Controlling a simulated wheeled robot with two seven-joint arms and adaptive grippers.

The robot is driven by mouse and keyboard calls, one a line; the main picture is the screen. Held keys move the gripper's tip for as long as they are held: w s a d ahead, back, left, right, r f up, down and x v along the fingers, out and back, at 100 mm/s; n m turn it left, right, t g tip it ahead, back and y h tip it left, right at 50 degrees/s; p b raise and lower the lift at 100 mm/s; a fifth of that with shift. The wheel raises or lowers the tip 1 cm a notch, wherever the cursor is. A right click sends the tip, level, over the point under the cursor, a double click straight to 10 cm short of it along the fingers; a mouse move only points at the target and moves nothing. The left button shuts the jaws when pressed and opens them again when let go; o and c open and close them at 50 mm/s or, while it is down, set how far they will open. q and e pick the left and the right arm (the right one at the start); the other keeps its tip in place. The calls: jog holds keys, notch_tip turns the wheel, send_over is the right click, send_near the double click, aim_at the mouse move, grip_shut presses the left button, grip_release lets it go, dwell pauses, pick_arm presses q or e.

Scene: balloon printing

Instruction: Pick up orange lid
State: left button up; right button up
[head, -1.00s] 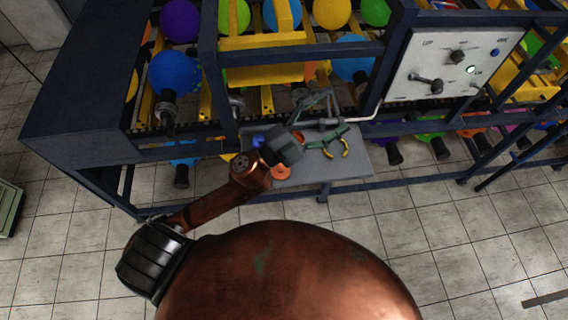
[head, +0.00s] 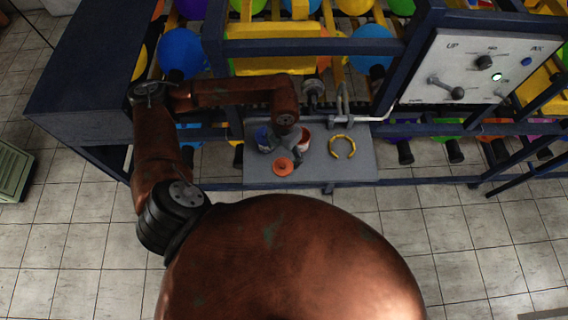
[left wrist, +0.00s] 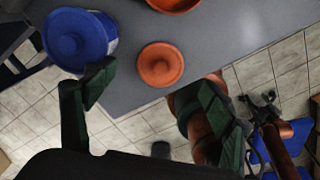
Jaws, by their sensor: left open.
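The orange lid (head: 283,166) lies flat near the front edge of the grey shelf (head: 345,172), a small round disc with a knob. In the left wrist view the lid (left wrist: 160,64) lies just past the fingertips, roughly in line with the gap between them. My left gripper (head: 281,153) is over the shelf at the lid's back side, pointing down. In the left wrist view its green fingers (left wrist: 155,82) are spread wide with nothing between them. The arm partly hides the gripper in the head view. My right gripper is not seen.
A blue-lidded can (left wrist: 78,38) stands left of the lid, and an orange-topped can (head: 303,138) behind it to the right. A yellow ring-shaped piece (head: 342,147) lies farther right. The rack frame and balloons are behind; floor lies in front.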

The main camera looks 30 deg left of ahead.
aim_at(282, 165)
pick_arm(q)
jog(key=shift+s+f+p, duration=0.2)
jog(key=shift+f+p, duration=0.15)
jog(key=shift+f, duration=0.5)
jog(key=f, duration=0.1)
jog(key=f+p, duration=0.1)
jog(key=f, duration=0.2)
jog(key=shift+s+f+p, duration=0.15)
jog(key=shift+s+p, duration=0.15)
jog(key=shift+p, duration=0.1)
jog(key=shift+f, duration=0.2)
jog(key=shift+c, duration=0.7)
jog(key=c, duration=0.8)
jog(key=shift+c, duration=1.3)
jog(key=shift+s, duration=0.1)
jog(key=shift+c, duration=0.2)
